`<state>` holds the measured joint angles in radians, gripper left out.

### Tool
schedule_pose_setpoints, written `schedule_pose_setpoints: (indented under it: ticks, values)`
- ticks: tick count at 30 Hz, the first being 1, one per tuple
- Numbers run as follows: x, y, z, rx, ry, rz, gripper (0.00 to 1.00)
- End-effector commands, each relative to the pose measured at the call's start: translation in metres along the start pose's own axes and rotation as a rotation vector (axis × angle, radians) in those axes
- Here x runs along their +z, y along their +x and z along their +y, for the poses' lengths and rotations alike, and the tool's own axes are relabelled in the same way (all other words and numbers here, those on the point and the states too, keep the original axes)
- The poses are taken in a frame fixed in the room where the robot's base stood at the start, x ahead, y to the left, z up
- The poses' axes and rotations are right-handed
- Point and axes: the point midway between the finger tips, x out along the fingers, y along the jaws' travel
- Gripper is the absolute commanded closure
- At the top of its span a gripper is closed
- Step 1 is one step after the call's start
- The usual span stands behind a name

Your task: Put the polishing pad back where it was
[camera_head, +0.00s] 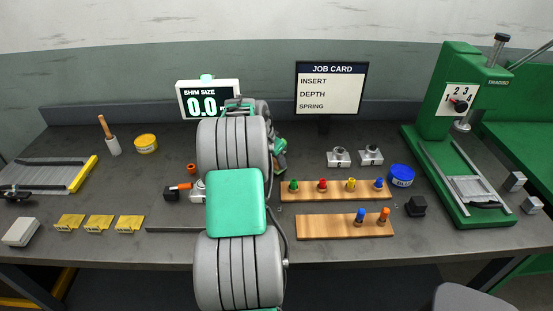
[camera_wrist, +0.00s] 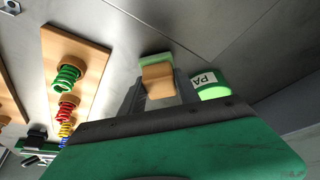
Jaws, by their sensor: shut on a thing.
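The polishing pad (camera_wrist: 158,80) is a tan block with a pale green layer on its far side, seen in the wrist view. My gripper (camera_wrist: 157,88) is shut on it, with one dark finger on each side of the block. The green layer faces the grey bench top; I cannot tell whether it touches it. A green tin with a white label reading "PA" (camera_wrist: 212,84) stands close to the right of the pad in the wrist view. In the head view my arm hides the pad and the tin.
A wooden board with coloured springs (camera_wrist: 78,50) lies left of the pad; it also shows in the head view (camera_head: 330,197). A second board (camera_head: 310,232) lies in front. The shim display (camera_head: 185,100), job card (camera_head: 330,88), blue tin (camera_head: 402,176) and green press (camera_head: 437,120) stand around.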

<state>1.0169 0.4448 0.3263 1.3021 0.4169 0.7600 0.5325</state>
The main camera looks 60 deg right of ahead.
Motion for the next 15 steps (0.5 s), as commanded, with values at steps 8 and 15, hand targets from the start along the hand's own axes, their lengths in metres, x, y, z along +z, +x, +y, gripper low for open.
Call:
schedule_pose_setpoints:
  ticks: [8,15]
  values:
    - [0.0016,0.0029,0.0002,0.001,-0.001,-0.001,0.55]
    - [0.0016,0.0027,0.0003,0.001,-0.001,-0.001,0.4]
